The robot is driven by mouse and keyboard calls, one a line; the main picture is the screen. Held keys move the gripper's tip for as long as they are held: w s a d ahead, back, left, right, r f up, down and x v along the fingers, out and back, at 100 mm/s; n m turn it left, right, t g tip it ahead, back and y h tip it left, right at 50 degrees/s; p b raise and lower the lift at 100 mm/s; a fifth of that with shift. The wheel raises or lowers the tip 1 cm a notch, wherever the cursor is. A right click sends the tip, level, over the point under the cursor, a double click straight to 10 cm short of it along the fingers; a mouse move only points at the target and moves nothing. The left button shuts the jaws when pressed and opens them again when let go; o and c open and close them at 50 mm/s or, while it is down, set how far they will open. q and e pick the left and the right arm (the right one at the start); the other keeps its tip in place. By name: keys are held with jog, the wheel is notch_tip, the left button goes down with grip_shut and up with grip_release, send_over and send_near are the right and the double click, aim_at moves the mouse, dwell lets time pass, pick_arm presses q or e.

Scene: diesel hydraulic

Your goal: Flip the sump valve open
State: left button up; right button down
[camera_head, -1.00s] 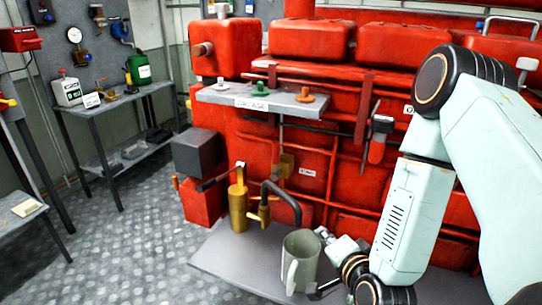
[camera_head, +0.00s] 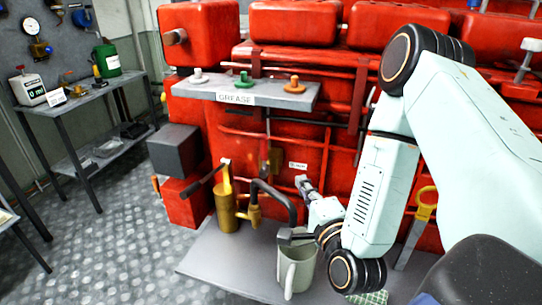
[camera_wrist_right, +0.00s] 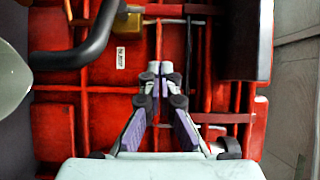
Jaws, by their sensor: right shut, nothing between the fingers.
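The sump valve appears to be the brass fitting (camera_head: 275,160) on the red engine front, beside a small white label (camera_head: 297,166); the label's text is too small to read surely. The fitting also shows near the top of the right wrist view (camera_wrist_right: 128,25). A black bent pipe (camera_head: 275,192) curves down below it over a grey-green jug (camera_head: 303,270). My right gripper (camera_head: 302,182) is shut and empty, just below the label and right of the pipe. Its closed fingertips (camera_wrist_right: 160,70) point at the red engine and appear apart from the fitting. My left gripper is out of view.
A brass pump (camera_head: 227,208) with a lever stands left of the pipe on a grey bench top (camera_head: 200,257). A grease shelf (camera_head: 210,90) with several knobs juts out above. A yellow-handled tool (camera_head: 425,205) is right of my arm.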

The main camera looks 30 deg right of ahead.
send_near(266, 152)
jog(key=w+d, duration=0.3)
jog(key=d, duration=0.2)
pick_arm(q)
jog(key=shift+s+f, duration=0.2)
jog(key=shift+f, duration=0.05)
pick_arm(e)
jog(key=w, duration=0.1)
jog(key=w+a, duration=0.1)
jog(key=w, duration=0.1)
jog(key=shift+w+a+r, duration=0.1)
jog(key=shift+w+a, duration=0.05)
jog(key=shift+a, duration=0.15)
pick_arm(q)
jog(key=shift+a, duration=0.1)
pick_arm(e)
jog(key=shift+a+r, duration=0.1)
jog(key=shift+a, duration=0.05)
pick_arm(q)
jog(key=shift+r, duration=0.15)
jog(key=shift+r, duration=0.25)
pick_arm(e)
jog(key=shift+w, duration=0.2)
